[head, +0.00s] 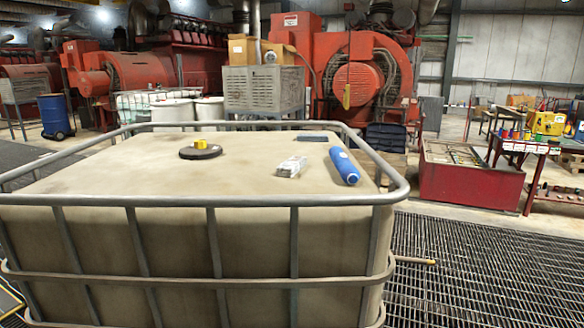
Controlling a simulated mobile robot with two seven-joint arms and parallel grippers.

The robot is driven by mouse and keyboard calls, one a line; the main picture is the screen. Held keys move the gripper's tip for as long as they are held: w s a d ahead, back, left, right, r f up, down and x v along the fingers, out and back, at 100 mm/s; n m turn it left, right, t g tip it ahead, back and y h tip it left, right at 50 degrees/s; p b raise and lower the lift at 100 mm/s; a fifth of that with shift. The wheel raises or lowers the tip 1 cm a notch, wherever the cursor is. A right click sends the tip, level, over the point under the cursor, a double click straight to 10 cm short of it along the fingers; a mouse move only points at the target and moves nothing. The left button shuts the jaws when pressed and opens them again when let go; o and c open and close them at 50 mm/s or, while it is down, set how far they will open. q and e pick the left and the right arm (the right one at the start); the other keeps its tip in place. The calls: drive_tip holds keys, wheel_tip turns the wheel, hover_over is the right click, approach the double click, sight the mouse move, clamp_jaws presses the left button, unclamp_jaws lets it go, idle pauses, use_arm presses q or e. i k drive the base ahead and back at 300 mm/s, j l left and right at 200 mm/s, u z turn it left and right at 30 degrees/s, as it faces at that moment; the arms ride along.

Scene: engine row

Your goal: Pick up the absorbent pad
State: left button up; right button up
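Three loose things lie on the top of a beige caged tank (120,170) in the head view. A flat blue-grey piece (312,137) lies near the far rail. A small whitish-grey block (292,166) lies nearer, left of a blue cylinder (344,165) with a pale end. The flat blue-grey piece may be the absorbent pad, but it is too small to tell for sure. Nothing covers these things. Neither of my grippers shows in this view.
A grey tubular rail (200,199) runs around the tank's top edge. A dark round lid (200,152) with a yellow cap sits left of the loose things. Grating (470,270) covers the floor at right. A red bin (465,180) and a red table (525,148) stand beyond.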

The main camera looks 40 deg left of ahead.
sight(290, 167)
drive_tip(key=u, duration=1.35)
drive_tip(key=z, duration=0.5)
drive_tip(key=i+j, duration=0.05)
drive_tip(key=j, duration=0.05)
